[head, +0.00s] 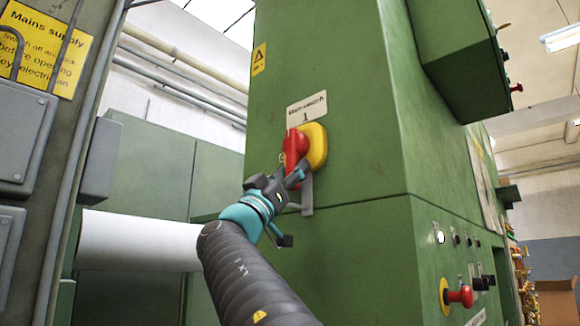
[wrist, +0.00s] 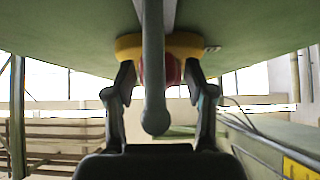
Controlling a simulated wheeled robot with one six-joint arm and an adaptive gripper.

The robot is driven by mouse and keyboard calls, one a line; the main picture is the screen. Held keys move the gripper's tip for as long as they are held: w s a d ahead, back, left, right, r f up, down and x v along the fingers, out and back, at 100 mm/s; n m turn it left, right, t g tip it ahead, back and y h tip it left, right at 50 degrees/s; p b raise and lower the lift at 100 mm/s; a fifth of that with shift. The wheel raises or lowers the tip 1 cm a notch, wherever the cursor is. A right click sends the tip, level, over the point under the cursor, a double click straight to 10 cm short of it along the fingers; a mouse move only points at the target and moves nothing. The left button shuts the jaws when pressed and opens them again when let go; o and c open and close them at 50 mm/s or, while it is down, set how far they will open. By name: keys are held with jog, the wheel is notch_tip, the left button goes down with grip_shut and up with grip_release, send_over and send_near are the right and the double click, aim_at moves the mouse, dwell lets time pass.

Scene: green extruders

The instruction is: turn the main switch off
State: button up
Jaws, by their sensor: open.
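The main switch is a red rotary handle (head: 293,150) on a yellow round plate (head: 316,147), on the face of a green cabinet (head: 360,160). My gripper (head: 300,178) is at the lower part of the red handle in the head view. In the wrist view my gripper (wrist: 160,85) is open, one finger on each side of the red handle (wrist: 173,72). A grey bar with a rounded end (wrist: 154,110) hangs in front and hides part of the handle. I cannot tell whether the fingers touch the handle.
A red push button (head: 460,296) and several small controls are on the cabinet's lower right side. A green box (head: 455,50) juts out at the upper right. Grey boxes (head: 22,140) and a yellow mains sign (head: 45,40) stand at the left.

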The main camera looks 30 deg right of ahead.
grip_shut()
jog(key=shift+a, duration=0.1)
jog(key=shift+s, duration=0.1)
